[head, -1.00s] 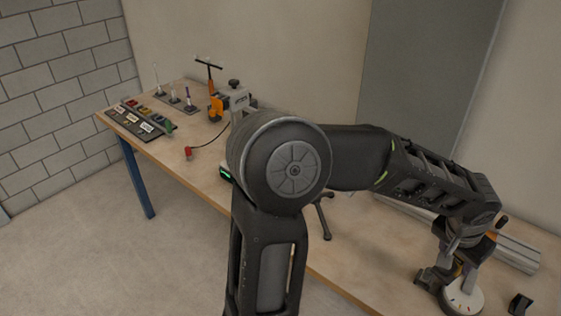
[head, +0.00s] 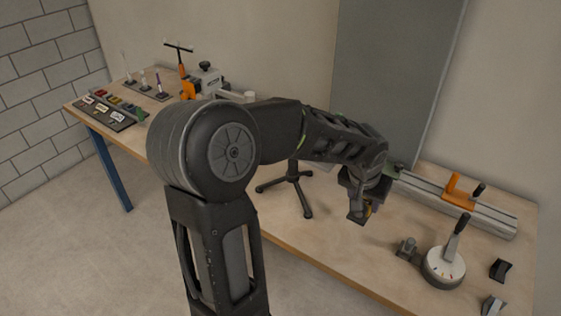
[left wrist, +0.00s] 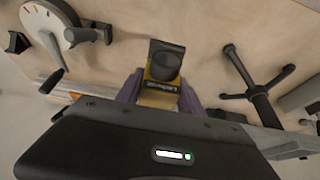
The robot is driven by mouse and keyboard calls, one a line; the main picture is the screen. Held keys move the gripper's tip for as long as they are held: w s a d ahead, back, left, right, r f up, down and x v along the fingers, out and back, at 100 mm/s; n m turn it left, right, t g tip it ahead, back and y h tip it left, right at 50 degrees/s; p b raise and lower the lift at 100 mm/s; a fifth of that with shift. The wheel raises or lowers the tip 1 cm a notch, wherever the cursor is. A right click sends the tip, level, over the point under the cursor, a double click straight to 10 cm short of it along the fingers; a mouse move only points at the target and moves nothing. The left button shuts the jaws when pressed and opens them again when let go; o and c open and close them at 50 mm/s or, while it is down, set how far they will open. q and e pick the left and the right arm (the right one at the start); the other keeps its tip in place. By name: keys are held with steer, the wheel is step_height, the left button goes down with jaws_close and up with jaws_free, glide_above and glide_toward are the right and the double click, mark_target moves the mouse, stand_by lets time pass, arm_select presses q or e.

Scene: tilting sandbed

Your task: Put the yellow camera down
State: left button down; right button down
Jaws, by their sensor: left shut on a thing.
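The yellow camera (left wrist: 160,92), with a dark round lens part, sits between the purple fingers of my left gripper (left wrist: 158,90) in the left wrist view. In the head view, my left gripper (head: 360,212) points down over the bench, between a black tripod stand and a white dial. Only a small bit of the yellow camera (head: 368,212) shows there, the rest hidden by the gripper. The gripper is shut on the camera. I cannot tell whether the camera touches the bench (head: 320,235). My right gripper is out of view.
The black tripod stand (head: 286,188) is left of the gripper. The white dial (head: 444,268) with a black handle and a small grey block (head: 406,247) are to the right. Bare bench lies between stand and dial.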

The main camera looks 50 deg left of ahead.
arm_select(q)
steer(key=shift+f, duration=3.1)
steer(key=shift+f, duration=0.1)
steer(key=shift+f, duration=1.75)
steer(key=shift+f+b, duration=0.15)
steer(key=shift+b, duration=0.2)
steer(key=c, duration=0.7)
jaws_free()
steer(key=shift+c, duration=0.2)
